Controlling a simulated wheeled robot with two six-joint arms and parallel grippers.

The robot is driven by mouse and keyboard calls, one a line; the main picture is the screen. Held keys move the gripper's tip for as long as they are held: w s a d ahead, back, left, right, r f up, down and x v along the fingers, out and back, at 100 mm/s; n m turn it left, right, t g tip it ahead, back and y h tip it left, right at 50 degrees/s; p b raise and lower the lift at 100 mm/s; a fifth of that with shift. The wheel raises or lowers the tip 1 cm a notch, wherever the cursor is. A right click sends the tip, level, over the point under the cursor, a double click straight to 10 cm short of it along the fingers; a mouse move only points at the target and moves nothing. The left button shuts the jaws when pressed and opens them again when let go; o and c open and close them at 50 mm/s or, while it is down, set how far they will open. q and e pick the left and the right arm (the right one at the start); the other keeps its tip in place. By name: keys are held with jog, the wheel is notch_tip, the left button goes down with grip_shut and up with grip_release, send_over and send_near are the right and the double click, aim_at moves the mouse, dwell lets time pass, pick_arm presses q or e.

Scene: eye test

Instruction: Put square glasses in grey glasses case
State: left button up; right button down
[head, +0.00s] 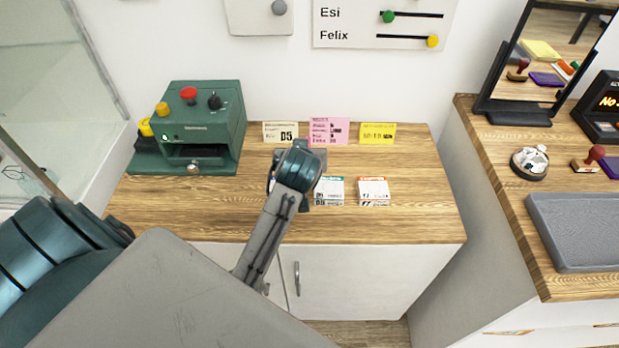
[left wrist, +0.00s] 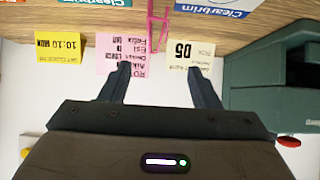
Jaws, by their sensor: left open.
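A thin pink frame (left wrist: 157,28), which looks like glasses seen partly from the side, shows in the left wrist view just beyond and between my fingertips. Its lens shape cannot be told. My left gripper (left wrist: 160,69) is open, its two dark fingers apart with nothing between them. In the head view my left wrist hangs over the middle of the wooden counter (head: 405,225) and hides the frame and my fingers. I cannot make out a grey glasses case in either view. My right gripper is not in view.
White boxes with teal (head: 329,191) and orange (head: 374,191) labels stand right of my wrist. A blue-labelled box (left wrist: 215,9) is close by. Cards (head: 377,133) line the wall. A green machine (head: 195,130) stands left. A grey tray (head: 580,262) lies on the right counter.

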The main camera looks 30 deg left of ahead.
pick_arm(q)
jog(key=shift+f, duration=0.2)
jog(key=x, duration=0.5)
jog(key=shift+w+a+f, duration=0.1)
jog(key=shift+w+a, duration=0.1)
jog(key=shift+w, duration=0.05)
jog(key=x, duration=0.5)
jog(key=shift+d+f+p, duration=0.2)
jog(key=shift+f+p, duration=0.05)
jog(key=shift+p, duration=0.15)
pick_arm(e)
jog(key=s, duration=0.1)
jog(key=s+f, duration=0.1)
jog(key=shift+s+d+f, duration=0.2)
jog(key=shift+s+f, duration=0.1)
pick_arm(q)
jog(key=c, duration=1.1)
jog(key=shift+r, duration=0.15)
